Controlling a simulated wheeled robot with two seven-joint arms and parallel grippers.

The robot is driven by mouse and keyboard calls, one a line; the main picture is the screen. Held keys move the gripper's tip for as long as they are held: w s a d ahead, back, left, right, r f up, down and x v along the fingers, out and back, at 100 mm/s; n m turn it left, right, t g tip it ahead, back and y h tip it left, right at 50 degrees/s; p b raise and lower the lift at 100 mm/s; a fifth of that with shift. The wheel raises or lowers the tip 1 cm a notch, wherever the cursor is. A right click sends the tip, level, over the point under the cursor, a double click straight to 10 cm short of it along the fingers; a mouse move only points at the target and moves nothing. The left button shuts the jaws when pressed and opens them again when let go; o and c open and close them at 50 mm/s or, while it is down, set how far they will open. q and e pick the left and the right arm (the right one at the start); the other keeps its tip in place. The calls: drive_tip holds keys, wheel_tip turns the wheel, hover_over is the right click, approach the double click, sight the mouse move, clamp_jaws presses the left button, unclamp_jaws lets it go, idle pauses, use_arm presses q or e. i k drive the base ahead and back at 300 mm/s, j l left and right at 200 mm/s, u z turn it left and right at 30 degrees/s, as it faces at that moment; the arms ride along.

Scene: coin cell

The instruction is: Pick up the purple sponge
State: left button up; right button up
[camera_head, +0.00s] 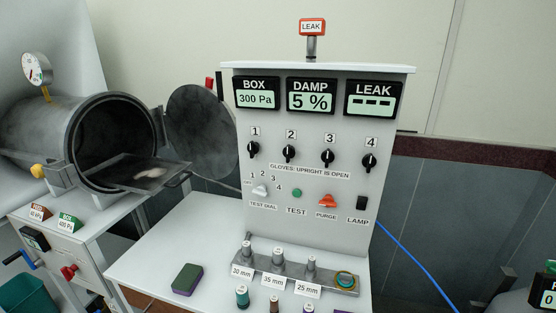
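The purple sponge (187,279) lies flat on the light table, left of centre near the bottom of the head view. Its top is dark green and its side edge is purple. Nothing touches it. Neither of my grippers shows in this view.
A grey control panel (305,220) stands behind and to the right. A rack (300,272) with posts and small bottles (242,297) sits right of the sponge. An open chamber (110,130) with a tray is at left. The table (150,260) around the sponge is clear.

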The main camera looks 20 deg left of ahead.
sight(185, 284)
drive_tip(key=u, duration=1.3)
